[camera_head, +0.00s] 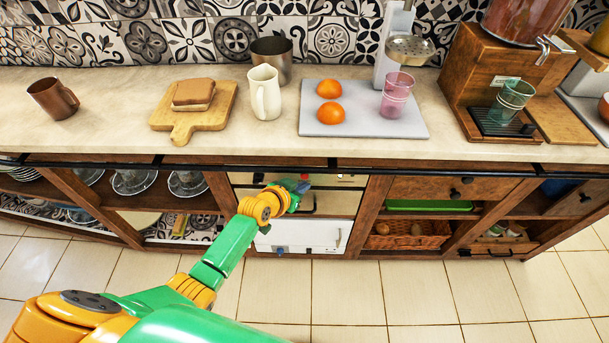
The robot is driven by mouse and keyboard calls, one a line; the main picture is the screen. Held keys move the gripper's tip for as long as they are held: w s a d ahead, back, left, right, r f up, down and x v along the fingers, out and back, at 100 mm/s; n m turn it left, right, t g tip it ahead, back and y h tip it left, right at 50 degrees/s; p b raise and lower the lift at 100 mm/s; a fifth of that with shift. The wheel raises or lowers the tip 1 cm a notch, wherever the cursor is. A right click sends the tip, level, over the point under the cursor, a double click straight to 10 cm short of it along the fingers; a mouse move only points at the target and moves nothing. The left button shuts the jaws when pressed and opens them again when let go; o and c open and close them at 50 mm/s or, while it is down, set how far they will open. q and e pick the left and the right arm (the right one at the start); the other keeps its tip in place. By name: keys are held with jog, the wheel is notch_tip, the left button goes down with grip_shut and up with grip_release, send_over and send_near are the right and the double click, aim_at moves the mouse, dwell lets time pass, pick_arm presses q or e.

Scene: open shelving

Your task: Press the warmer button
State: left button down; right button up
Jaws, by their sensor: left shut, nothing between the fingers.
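The warmer seems to be the cream-fronted appliance (335,201) built into the cabinet bay below the counter. A small red spot (304,176) shows on its upper front panel and may be the button. My left gripper (303,186) is shut and empty, with its tips just below and very close to the red spot. I cannot tell whether they touch. My gripper and wrist hide part of the panel. My right gripper is not in view.
A white appliance front (300,235) sits below. A dark rail (440,168) runs along the counter edge above the panel. A wooden drawer (430,188) is to the right, and open shelves with glassware (133,182) to the left. The tiled floor (340,290) in front is clear.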

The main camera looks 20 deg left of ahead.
pick_arm(q)
jog(key=s+p, duration=0.2)
jog(key=s+d+p, duration=0.1)
jog(key=s+p, duration=0.1)
jog(key=shift+s+d, duration=0.2)
jog(key=shift+s, duration=0.2)
dwell(0.5)
jog(key=s+a+f+g+y, duration=0.1)
jog(key=s+a+f+g, duration=0.15)
jog(key=s+f, duration=0.7)
jog(key=s+a+f+g+y, duration=0.1)
jog(key=s+f+g, duration=0.2)
jog(key=s, duration=1)
jog(key=s+a+f+g, duration=0.1)
jog(key=s+f+g, duration=0.3)
jog(key=s+f, duration=0.5)
jog(key=s, duration=0.5)
jog(key=shift+s+a+f+y, duration=0.15)
jog(key=shift+s+a+y, duration=0.1)
jog(key=shift+a+y, duration=0.15)
